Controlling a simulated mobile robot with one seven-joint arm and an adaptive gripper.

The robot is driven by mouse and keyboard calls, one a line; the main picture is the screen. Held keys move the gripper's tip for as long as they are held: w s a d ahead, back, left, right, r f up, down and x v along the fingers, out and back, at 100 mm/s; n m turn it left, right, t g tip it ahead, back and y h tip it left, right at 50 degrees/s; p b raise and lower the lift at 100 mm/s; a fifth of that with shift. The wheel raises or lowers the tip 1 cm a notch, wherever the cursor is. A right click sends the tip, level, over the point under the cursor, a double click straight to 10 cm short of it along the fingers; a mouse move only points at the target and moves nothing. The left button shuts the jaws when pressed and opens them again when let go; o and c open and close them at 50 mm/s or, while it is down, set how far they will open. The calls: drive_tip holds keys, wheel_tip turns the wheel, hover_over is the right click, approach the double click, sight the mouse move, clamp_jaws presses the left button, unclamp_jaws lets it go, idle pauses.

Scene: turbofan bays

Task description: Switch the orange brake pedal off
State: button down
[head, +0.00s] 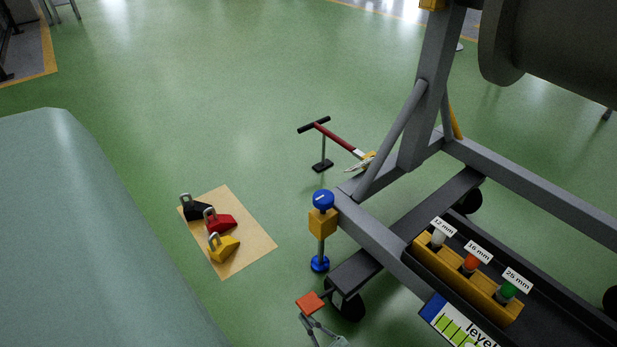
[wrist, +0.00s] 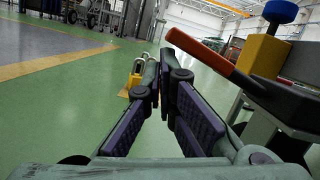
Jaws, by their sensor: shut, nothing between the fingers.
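The orange brake pedal (head: 310,302) sticks out to the left from the caster wheel (head: 346,303) at the near corner of the grey stand. In the wrist view the pedal (wrist: 200,50) is a long orange bar, tilted, just right of and above my fingertips. My gripper (head: 306,320) shows at the bottom of the head view, close beside the pedal. In the wrist view my gripper (wrist: 164,68) is shut and empty. I cannot tell whether a fingertip touches the pedal.
The blue-topped jack (head: 322,222) stands by the stand's corner. A tan mat (head: 242,249) holds black, red and yellow wheel chocks. A yellow block (head: 450,268) with labelled knobs lies right.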

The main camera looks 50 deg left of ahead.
drive_tip(key=shift+d, duration=0.1)
idle(0.5)
drive_tip(key=v, duration=1.1)
drive_tip(key=shift+d, duration=0.4)
